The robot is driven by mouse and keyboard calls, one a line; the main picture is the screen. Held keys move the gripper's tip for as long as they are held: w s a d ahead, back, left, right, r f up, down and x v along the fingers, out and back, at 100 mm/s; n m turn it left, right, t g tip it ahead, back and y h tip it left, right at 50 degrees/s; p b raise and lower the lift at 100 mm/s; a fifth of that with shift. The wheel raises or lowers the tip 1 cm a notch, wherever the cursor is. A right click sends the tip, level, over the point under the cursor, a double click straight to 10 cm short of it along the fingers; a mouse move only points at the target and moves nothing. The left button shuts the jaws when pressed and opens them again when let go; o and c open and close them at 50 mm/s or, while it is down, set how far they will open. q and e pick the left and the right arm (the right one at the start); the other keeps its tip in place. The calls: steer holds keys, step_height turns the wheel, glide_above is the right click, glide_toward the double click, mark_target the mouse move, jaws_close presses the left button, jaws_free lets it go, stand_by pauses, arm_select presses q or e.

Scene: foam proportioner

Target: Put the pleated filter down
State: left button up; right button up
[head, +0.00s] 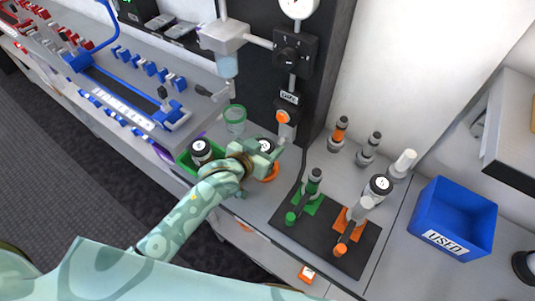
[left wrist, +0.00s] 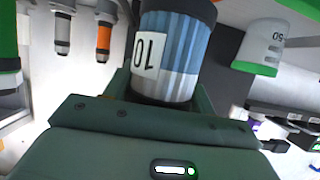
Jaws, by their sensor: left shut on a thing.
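The pleated filter (left wrist: 175,50) fills the upper middle of the left wrist view. In the head view my left gripper (head: 262,155) is over the bench, beside a clear cup with a green rim (head: 235,118). A round black-and-white top (head: 266,146) shows at its jaws; most of the body below is hidden. An orange holder (head: 269,173) shows partly under the gripper. My right gripper is not in view.
A green tray (head: 184,161) holds a black-topped canister (head: 202,150) to the left. A black mat (head: 284,228) with green and orange fittings lies right of the gripper. A blue USED bin (head: 447,240) stands farther right. Valves and a pipe rise behind.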

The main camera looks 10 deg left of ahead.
arm_select(q)
steer(key=shift+w+f, duration=0.4)
steer(key=shift+f, duration=0.1)
steer(key=shift+f+b, duration=0.7)
steer(key=shift+f, duration=0.85)
steer(key=shift+f, duration=0.3)
steer(key=o, duration=1)
steer(key=shift+r, duration=0.1)
